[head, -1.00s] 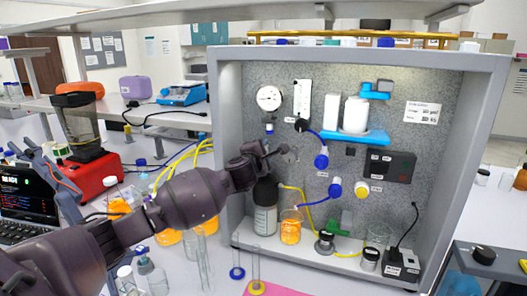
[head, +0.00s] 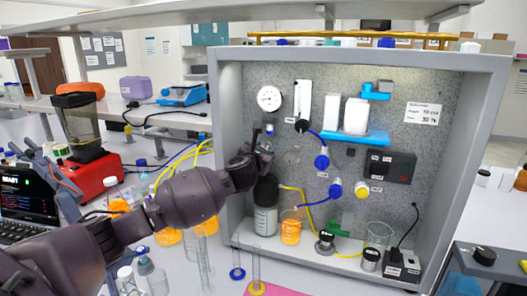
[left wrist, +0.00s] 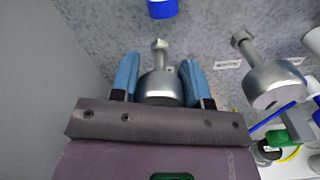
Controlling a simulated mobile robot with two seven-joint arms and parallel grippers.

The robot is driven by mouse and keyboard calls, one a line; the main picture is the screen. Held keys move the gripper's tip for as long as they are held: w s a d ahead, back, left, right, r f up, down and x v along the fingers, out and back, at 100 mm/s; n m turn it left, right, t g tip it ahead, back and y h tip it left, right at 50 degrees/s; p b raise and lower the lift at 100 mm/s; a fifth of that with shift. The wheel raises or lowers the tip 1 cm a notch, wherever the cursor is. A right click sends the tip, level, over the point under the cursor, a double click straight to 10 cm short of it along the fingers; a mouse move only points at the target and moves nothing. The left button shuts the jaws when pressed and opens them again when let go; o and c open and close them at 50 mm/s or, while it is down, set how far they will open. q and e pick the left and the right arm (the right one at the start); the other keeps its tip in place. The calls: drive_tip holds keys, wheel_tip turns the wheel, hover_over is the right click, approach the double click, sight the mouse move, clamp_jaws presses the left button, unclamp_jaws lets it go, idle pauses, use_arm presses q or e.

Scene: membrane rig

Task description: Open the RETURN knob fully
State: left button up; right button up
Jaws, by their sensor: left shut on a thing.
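My left gripper (head: 262,150) reaches to the left part of the grey speckled back panel (head: 235,90), below the round white gauge (head: 269,98). In the left wrist view its blue fingertips (left wrist: 158,80) stand on both sides of a round grey metal knob (left wrist: 160,88) with a short stem pointing up in the picture. It is shut on this knob. A second, similar metal knob (left wrist: 272,88) stands free to the right, its stem tilted up-left. The small labels are too small to read, so I cannot tell which knob is marked RETURN. My right gripper is not in view.
Blue and yellow tubes cross the panel. The grey cabinet side wall (head: 222,150) is close on the left. Glass cylinders stand in front.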

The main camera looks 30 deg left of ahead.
use_arm(q)
drive_tip(key=shift+n, duration=0.9)
drive_tip(key=o, duration=0.9)
drive_tip(key=shift+o, duration=0.2)
drive_tip(key=v, duration=1.1)
drive_tip(key=shift+w+a+f, duration=0.1)
